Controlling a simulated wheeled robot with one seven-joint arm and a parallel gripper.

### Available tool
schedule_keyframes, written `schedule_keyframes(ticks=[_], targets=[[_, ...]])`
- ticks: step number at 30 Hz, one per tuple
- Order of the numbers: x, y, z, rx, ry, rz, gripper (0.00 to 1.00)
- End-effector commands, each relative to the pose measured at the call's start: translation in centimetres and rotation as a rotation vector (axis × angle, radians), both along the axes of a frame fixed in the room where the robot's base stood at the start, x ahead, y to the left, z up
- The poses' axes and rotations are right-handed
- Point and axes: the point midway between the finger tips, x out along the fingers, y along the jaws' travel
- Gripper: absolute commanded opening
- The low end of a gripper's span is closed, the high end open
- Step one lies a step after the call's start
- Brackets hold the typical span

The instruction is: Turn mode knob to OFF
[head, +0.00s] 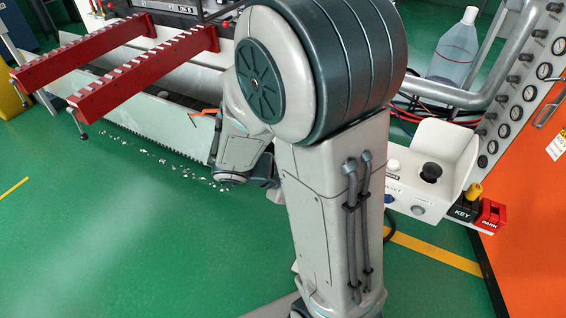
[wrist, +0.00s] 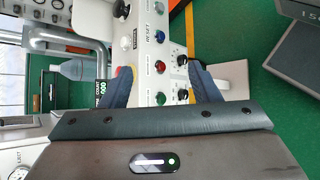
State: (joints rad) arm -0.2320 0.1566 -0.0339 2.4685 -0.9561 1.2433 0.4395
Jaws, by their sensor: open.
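The white control panel (wrist: 148,50) fills the upper middle of the wrist view. RESET is readable, but I cannot tell which knob is the mode knob. My gripper (wrist: 160,76) is open, its blue-grey fingers apart on either side of the lower controls, holding nothing. I cannot tell whether it touches the panel.
A black mushroom-shaped knob (head: 431,171) stands on the white box. A clear bottle (head: 454,50) stands behind, near grey pipes. Red toothed bars (head: 140,75) lie left; green floor is open at lower left.

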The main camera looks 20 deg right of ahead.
Motion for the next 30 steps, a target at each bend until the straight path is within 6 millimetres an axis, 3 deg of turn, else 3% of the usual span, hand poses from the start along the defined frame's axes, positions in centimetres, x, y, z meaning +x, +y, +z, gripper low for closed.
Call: schedule_keyframes(ticks=[1, 7, 12, 18, 24, 30], targets=[[1.0, -0.2, -2.4, -0.075, 0.04, 0.056, 0.56], [5.9, -0.2, -7.5, -0.347, 0.114, 0.312, 0.56], [10.0, 1.7, -12.7, -0.519, 0.132, 0.567, 0.56], [12.9, 4.4, -17.7, -0.614, 0.119, 0.801, 0.56], [14.0, 5.5, -19.4, -0.637, 0.107, 0.891, 0.56], [15.4, 3.6, -19.3, -0.638, 0.105, 0.891, 0.56]])
